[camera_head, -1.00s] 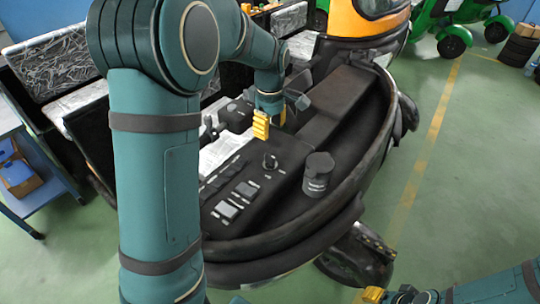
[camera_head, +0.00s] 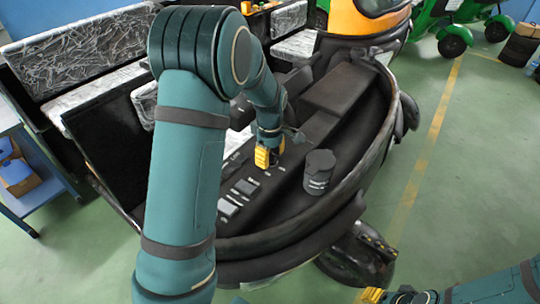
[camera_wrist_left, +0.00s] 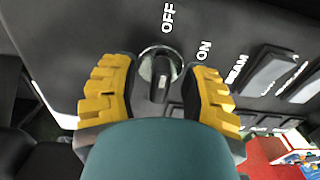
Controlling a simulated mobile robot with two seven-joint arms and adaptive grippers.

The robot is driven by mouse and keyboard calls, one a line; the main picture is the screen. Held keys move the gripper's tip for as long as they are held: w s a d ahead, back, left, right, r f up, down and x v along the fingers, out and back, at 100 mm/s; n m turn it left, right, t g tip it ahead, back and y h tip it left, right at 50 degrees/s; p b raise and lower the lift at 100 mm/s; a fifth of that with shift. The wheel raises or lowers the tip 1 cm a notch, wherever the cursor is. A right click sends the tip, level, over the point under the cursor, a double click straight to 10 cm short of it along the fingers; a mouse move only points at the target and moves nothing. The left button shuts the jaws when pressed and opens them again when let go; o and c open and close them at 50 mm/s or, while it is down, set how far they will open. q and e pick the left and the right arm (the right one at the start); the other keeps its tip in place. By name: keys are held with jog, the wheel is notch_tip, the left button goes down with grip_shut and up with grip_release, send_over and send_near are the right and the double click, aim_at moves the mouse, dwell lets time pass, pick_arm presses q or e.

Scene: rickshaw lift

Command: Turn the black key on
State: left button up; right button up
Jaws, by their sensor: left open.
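The black key (camera_wrist_left: 161,78) sits in a round silver-rimmed switch on the dark dashboard. In the left wrist view it lies in line with the OFF label, with the ON label up and to its right. My left gripper (camera_head: 268,157) is down at the dashboard in the head view and hides the key there. In the left wrist view the yellow fingers of my left gripper (camera_wrist_left: 161,88) are open on either side of the key, with gaps between them and it. My right gripper (camera_head: 374,296) shows only partly at the bottom edge, away from the dashboard, too small to judge.
Rocker switches (camera_head: 228,207) lie beside the key on the panel. A black cylindrical knob (camera_head: 319,171) stands to the right of my left gripper. The curved dark rim (camera_head: 352,194) bounds the dashboard. Green floor (camera_head: 465,170) is open at the right.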

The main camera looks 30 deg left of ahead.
pick_arm(q)
jog(key=shift+o, duration=0.3)
grip_shut()
jog(key=shift+m, duration=0.3)
jog(key=m, duration=0.5)
jog(key=shift+s+p, duration=0.1)
jog(key=shift+p, duration=0.25)
jog(key=m, duration=0.6)
jog(key=shift+f, duration=0.1)
jog(key=shift+m, duration=0.4)
jog(key=shift+c, duration=0.3)
grip_release()
